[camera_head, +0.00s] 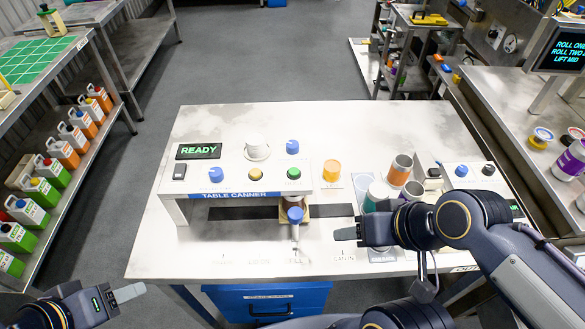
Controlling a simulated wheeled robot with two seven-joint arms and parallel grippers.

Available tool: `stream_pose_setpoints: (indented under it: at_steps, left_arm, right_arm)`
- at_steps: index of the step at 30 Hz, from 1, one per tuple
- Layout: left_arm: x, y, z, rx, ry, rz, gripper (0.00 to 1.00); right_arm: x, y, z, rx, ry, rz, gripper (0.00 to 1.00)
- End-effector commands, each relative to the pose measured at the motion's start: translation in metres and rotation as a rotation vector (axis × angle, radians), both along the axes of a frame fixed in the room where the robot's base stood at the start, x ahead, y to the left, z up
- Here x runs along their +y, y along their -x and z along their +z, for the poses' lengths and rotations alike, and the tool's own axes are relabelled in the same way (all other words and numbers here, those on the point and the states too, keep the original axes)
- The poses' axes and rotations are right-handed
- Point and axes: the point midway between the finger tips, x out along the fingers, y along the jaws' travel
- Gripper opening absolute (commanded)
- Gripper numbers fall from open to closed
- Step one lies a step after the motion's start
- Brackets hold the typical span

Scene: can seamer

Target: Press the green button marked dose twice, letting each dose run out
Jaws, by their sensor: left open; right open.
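The table canner (240,196) is a white raised bench on the table. A green button (294,173) sits at the right end of its top, with a label too small to read. A yellow button (253,174) and a blue button (216,174) stand to its left. A dark display (198,151) on it reads READY in green. My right gripper (340,235) is open, below and right of the green button, pointing left and apart from it. My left gripper (138,290) is open and empty, off the table's front left corner.
A blue-topped valve (295,214) stands in front of the canner's right end. An orange lid stack (331,171) and an open can (400,170) stand right of the green button. A white funnel-like part (257,147) is behind. The table's front left is clear.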

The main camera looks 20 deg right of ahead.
Motion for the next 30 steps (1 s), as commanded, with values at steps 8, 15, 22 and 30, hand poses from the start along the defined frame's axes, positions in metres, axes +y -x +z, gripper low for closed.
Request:
stream_pose_setpoints:
  at_steps: [8,15,22,30]
  left_arm:
    - [0.0000,0.0000,0.0000,0.000,0.000,0.000,0.52]
    - [0.0000,0.0000,0.0000,0.000,0.000,0.000,0.52]
    - [0.0000,0.0000,0.0000,0.000,0.000,0.000,0.52]
    - [0.0000,0.0000,0.0000,0.000,0.000,0.000,0.52]
  right_arm:
    - [0.0000,0.0000,0.0000,0.000,0.000,0.000,0.51]
    - [0.0000,0.0000,0.0000,0.000,0.000,0.000,0.24]
    - [0.0000,0.0000,0.0000,0.000,0.000,0.000,0.00]
    - [0.0000,0.0000,0.0000,0.000,0.000,0.000,0.00]
